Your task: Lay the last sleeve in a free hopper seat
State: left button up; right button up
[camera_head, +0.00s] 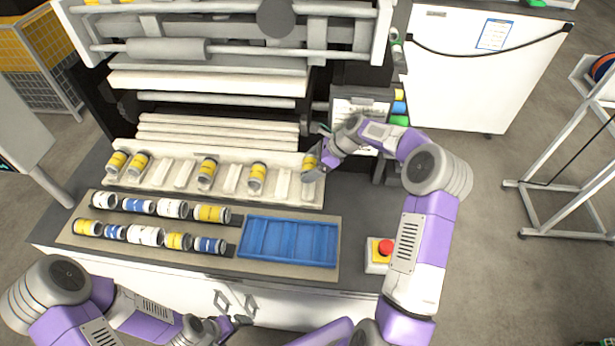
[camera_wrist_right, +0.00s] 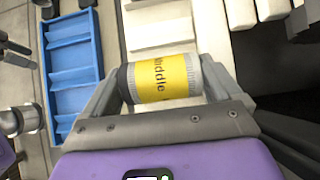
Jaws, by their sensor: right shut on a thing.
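My right gripper (camera_head: 312,173) is shut on a yellow-banded grey sleeve (camera_head: 310,160) at the right end of the white hopper (camera_head: 145,188). In the right wrist view the sleeve (camera_wrist_right: 162,78) lies crosswise between the fingers (camera_wrist_right: 160,85), its yellow label partly reading "Middle". White ribbed seats show beyond it; whether the sleeve touches a seat I cannot tell. Several other yellow-banded sleeves, one of them (camera_head: 257,176) nearest the held one, lie in the hopper with bare seats between some. My left gripper (camera_head: 240,320) is low at the front; its finger opening is unclear.
A board (camera_head: 75,240) in front of the hopper carries two rows of white, blue and yellow sleeves. The blue tray (camera_head: 288,242) beside them is empty and also shows in the wrist view (camera_wrist_right: 72,60). A red stop button (camera_head: 385,246) stands at right. Gantry rails hang above.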

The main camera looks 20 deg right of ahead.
jog(key=shift+f+b, duration=2.3)
jog(key=shift+f, duration=0.45)
jog(key=o, duration=1)
jog(key=shift+s+d, duration=0.1)
jog(key=d+r+p, duration=0.1)
jog(key=r+p, duration=0.1)
jog(key=r, duration=0.2)
jog(key=s+d+r+p, duration=0.1)
jog(key=r+p, duration=0.2)
jog(key=r, duration=0.1)
jog(key=s+d+r+p, duration=0.1)
jog(key=d+r+p, duration=0.1)
jog(key=r, duration=0.2)
jog(key=shift+s, duration=0.2)
